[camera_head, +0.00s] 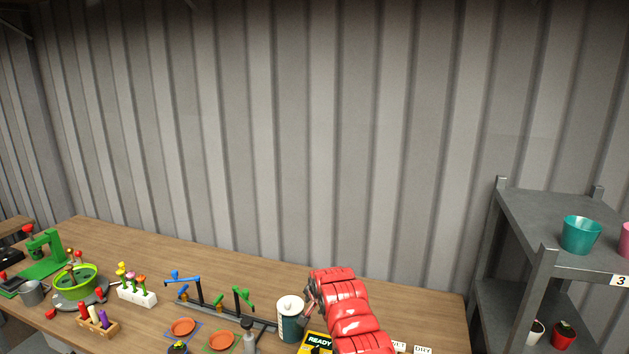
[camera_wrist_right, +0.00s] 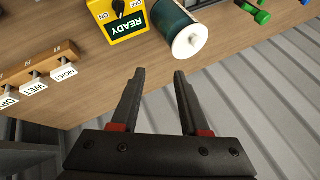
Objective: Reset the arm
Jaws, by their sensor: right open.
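My right arm, red, reaches over the right part of the wooden table in the head view, its right gripper (camera_head: 311,299) beside the dark green canister with a white lid (camera_head: 290,318). In the right wrist view the right gripper (camera_wrist_right: 158,76) has its two dark fingers apart with nothing between them. The canister (camera_wrist_right: 170,18) and the yellow READY box (camera_wrist_right: 122,25) lie beyond the fingertips, apart from them. My left gripper is not in view. The tulip bunches, small and coloured, stand in a white holder (camera_head: 141,298) on the left part of the table.
The table (camera_head: 240,262) also holds orange saucers (camera_head: 183,327), a rack with blue and green taps (camera_head: 215,305), a green press (camera_head: 45,254) and a bowl (camera_head: 77,282). A grey shelf (camera_head: 530,215) with pots stands at the right. Corrugated wall is behind.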

